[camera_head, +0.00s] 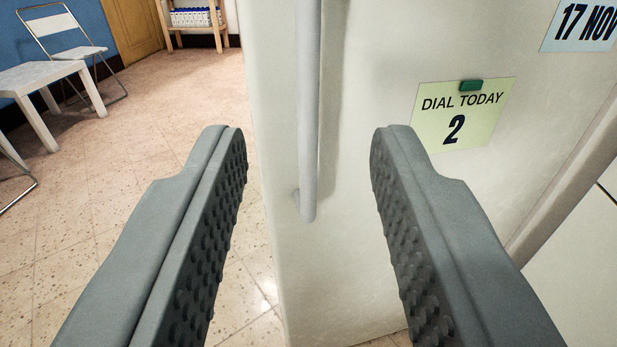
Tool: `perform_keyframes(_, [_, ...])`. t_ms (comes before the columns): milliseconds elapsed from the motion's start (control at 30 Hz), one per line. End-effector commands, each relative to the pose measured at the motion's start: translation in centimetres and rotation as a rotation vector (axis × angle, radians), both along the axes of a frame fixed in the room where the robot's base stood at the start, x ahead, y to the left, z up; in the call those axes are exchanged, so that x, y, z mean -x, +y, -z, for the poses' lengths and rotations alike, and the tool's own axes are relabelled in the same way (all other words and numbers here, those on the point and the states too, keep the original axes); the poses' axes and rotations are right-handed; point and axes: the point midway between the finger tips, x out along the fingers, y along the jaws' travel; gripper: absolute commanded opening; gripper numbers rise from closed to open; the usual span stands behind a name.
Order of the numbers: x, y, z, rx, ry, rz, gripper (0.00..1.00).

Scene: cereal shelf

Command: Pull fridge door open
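The fridge door (390,230) is a pale, off-white panel filling the middle and right of the view. A vertical grey bar handle (308,110) runs down near its left edge and ends in a rounded lower tip. My gripper (308,150) is open and empty. Its two grey fingers with studded pads lie either side of the handle in the picture, with the handle's lower part between the tips. Whether the handle is in depth between the pads I cannot tell; no contact shows. Whether the door is shut or ajar I cannot tell.
A yellow note (463,115) reading "DIAL TODAY 2" hangs under a green magnet (471,86). A date sheet (580,25) is at upper right. A white table (45,80) and folding chair (65,40) stand at left. A wooden shelf (195,22) is behind. Tiled floor (150,130) is clear.

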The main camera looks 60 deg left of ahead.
Motion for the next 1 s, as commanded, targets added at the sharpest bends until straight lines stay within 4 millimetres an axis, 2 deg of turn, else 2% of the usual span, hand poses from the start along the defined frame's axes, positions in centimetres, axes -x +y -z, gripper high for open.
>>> perform_keyframes(200, [0.7, -1.0, -0.1, -0.001, -0.001, 0.0, 0.35])
perform_keyframes(767, [0.7, -1.1, -0.3, 0.002, -0.008, 0.01, 0.35])
perform_keyframes(867, [0.3, -1.6, -1.5, 0.012, -0.04, 0.063, 0.35])
perform_keyframes(1000, [-0.3, -3.5, -5.2, 0.038, -0.122, 0.222, 0.35])
